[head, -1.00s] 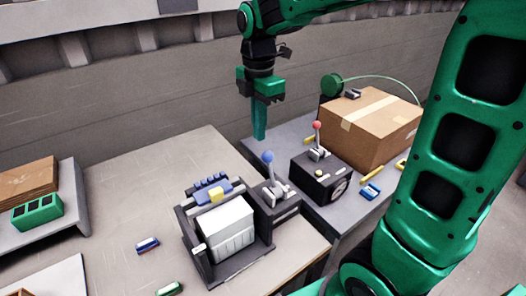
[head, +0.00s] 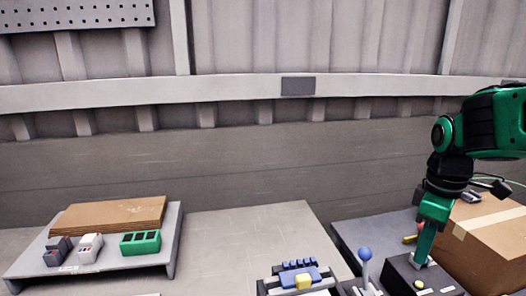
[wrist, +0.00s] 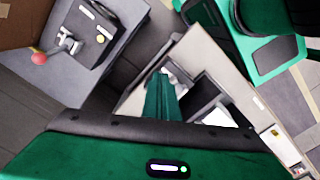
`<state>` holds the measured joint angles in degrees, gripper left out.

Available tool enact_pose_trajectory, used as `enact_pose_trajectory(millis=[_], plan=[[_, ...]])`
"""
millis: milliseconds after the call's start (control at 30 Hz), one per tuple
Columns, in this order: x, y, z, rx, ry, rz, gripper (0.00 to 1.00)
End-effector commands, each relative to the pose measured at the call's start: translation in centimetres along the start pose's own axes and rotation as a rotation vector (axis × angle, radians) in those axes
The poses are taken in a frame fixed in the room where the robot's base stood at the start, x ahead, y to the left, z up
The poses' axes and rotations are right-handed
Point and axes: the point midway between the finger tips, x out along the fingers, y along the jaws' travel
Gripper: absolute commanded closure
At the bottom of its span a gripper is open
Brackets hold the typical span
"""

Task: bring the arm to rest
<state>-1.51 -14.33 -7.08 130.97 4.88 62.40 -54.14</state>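My gripper (head: 427,238) hangs from the green arm (head: 492,125) at the right of the head view, pointing down. Its two green fingers lie together, with no gap showing and nothing visible between them. In the wrist view the fingers (wrist: 162,97) also lie together, empty. In the head view the fingertips overlap the black box (head: 410,277) with the yellow button; I cannot tell the distance between them. In the wrist view the box with the red-knobbed lever (wrist: 40,57) is off to the upper left, apart from the fingers.
A blue-knobbed lever (head: 365,254) and a rack with blue and yellow parts (head: 299,280) stand left of my gripper. A cardboard box (head: 490,232) is at right. A side stand (head: 172,240) holds brown boards (head: 110,215) and a green block (head: 141,242). The middle table (head: 250,235) is clear at the back.

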Motion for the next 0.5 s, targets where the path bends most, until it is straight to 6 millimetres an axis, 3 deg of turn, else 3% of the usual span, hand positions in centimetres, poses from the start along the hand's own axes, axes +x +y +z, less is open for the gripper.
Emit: enact_pose_trajectory(millis=[100,300,500], plan=[[0.8,-0.7,4.3,0.31,0.001,-0.002,1.0],[2.4,-2.8,10.3,0.82,0.001,-0.009,1.0],[3.9,-4.8,14.0,1.192,-0.001,-0.018,1.0]])
